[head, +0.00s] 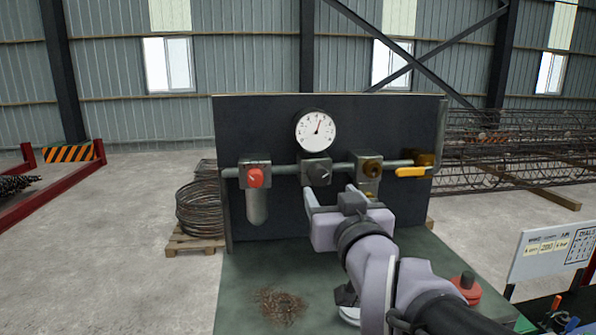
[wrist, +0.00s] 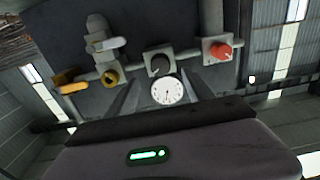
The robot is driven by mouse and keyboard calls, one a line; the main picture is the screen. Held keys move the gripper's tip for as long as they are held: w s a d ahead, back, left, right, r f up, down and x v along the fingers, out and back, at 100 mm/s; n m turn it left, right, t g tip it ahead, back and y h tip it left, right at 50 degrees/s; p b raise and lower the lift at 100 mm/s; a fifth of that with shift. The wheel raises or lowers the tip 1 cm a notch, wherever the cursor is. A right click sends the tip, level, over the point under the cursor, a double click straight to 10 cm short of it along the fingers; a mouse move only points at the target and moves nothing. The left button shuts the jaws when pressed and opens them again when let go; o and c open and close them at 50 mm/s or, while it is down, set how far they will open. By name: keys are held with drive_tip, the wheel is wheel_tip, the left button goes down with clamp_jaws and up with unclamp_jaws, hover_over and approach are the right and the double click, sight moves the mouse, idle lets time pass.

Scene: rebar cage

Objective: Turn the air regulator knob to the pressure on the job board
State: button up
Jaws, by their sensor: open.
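The air regulator has a dark round knob (head: 319,173) on a grey block, directly below a white dial gauge (head: 315,130). The gauge needle points up and slightly right; its numbers are too small to read. My gripper (head: 331,190) is open and empty, its fingers pointing at the panel just below and right of the knob. In the wrist view, upside down, the knob (wrist: 158,65) lies beyond and between the spread fingers (wrist: 160,84), apart from them. The gauge (wrist: 167,91) shows there too. The job board (head: 553,249) stands at right, its writing too small to read surely.
A red knob (head: 255,177) sits left on the same pipe, above a grey bowl. A brass fitting (head: 371,167) and yellow lever (head: 411,172) are right. A red button (head: 466,283) and brown wire pile (head: 280,305) are on the green bench (head: 240,270).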

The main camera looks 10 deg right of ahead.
sight(320, 179)
drive_tip(key=w+p, duration=0.2)
drive_tip(key=w, duration=0.6)
drive_tip(key=shift+w, duration=0.3)
